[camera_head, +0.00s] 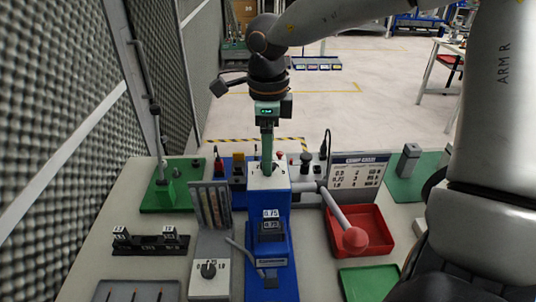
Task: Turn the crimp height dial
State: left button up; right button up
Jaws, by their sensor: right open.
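My left gripper is out of view.
A red tray (376,216) and a card with figures (358,171) are at the right. A black rack with number blocks (150,243) and a grey tray (130,291) are at the left. A green base with a post (160,197) stands behind. A foam wall borders the left.

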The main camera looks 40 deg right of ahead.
jog(key=shift+f, duration=0.85)
jog(key=shift+c, duration=0.4)
grip_shut()
